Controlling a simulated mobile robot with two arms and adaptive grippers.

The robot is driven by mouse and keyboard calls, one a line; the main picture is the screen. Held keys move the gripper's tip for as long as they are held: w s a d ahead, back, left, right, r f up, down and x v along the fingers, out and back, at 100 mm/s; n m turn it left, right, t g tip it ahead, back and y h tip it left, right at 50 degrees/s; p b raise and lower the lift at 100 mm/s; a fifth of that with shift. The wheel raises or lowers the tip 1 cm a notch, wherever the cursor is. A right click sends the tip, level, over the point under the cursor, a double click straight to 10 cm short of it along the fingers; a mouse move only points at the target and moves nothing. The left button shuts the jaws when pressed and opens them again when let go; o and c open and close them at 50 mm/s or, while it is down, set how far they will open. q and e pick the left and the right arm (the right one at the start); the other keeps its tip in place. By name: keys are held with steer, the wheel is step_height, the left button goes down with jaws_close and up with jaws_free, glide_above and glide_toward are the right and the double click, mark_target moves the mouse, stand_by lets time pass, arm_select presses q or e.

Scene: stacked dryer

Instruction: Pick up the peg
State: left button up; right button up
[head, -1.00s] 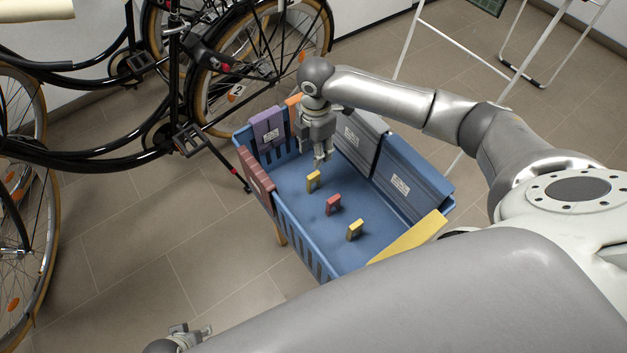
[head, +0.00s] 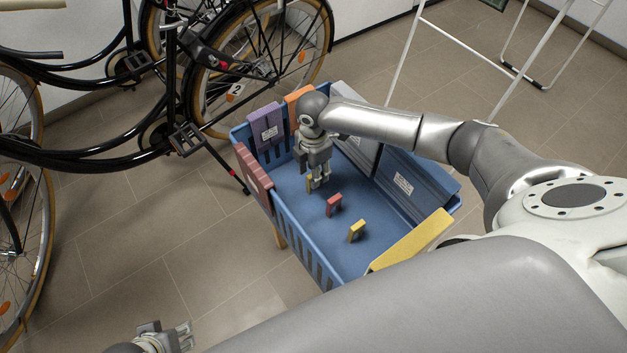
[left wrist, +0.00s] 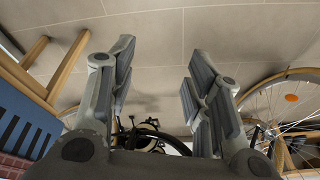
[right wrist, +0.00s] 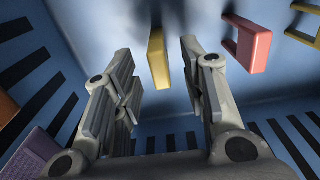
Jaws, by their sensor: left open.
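Several small pegs stand on the floor of a blue crate (head: 289,229). A yellow peg (head: 309,185) is partly hidden by my right gripper (head: 318,184), which is down inside the crate. In the right wrist view this yellow peg (right wrist: 158,60) shows just past the tips of my open right gripper (right wrist: 158,50), in line with the gap. I cannot tell if it is between the fingers. A red peg (head: 333,205) and another yellow peg (head: 356,231) stand nearer the front. My left gripper (head: 187,335) is open and empty, outside the crate above the tiled floor.
Purple (head: 266,129), orange (head: 297,100), red (head: 254,178) and yellow (head: 413,241) plates hang on the crate's rim. Grey-blue panels (head: 402,185) lean at its right side. Bicycles (head: 262,62) stand behind and left. White rack legs (head: 406,48) stand behind.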

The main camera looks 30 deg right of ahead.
steer(key=shift+f, duration=1.05)
arm_select(q)
steer(key=shift+v, duration=1.2)
steer(key=shift+w, duration=0.15)
arm_select(e)
steer(key=c, duration=0.8)
steer(key=shift+o, duration=0.2)
arm_select(q)
steer(key=shift+r, duration=0.1)
arm_select(e)
steer(key=shift+r, duration=0.1)
